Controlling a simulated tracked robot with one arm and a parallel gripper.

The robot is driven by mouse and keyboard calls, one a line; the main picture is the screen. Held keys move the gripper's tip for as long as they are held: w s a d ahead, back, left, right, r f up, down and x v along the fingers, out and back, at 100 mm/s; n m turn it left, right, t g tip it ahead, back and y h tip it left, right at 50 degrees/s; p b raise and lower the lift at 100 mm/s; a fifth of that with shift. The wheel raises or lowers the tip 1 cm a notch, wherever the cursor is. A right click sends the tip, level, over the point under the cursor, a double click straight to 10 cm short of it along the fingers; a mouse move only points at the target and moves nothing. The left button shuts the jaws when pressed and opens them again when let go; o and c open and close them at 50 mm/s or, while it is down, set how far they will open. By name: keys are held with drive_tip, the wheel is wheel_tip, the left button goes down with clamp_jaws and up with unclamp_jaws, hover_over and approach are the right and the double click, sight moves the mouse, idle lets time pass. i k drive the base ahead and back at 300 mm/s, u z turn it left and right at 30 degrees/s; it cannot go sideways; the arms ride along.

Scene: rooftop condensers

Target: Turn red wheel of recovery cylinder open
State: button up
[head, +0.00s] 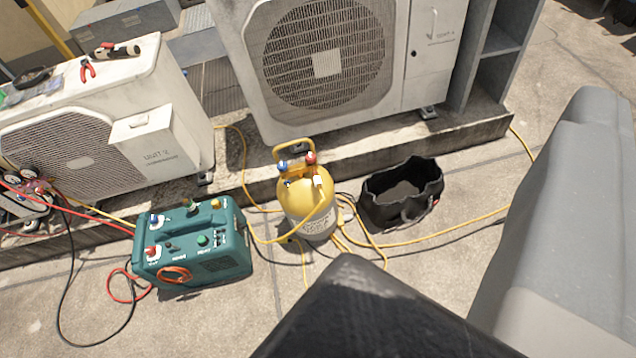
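The recovery cylinder (309,207) is a yellow tank standing upright on the concrete, in front of the ledge under the condensers. Its red wheel (310,158) is a small red knob at the top right, under the yellow handle. A blue wheel (283,167) sits to its left. I cannot tell how far the red wheel is turned. Parts of my own body, a dark block at the bottom and a grey form at the right, cover the near foreground.
A teal recovery machine (200,247) stands left of the cylinder, and an open black bag (399,195) stands right of it. Yellow hoses (430,238) loop around the cylinder's base. Condenser units (324,60) rise behind. Bare concrete lies at the front left.

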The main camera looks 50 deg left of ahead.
sight(311, 158)
drive_tip(key=u, duration=0.9)
drive_tip(key=k, duration=0.45)
drive_tip(key=u, duration=0.15)
drive_tip(key=i, duration=1.65)
drive_tip(key=u, duration=0.25)
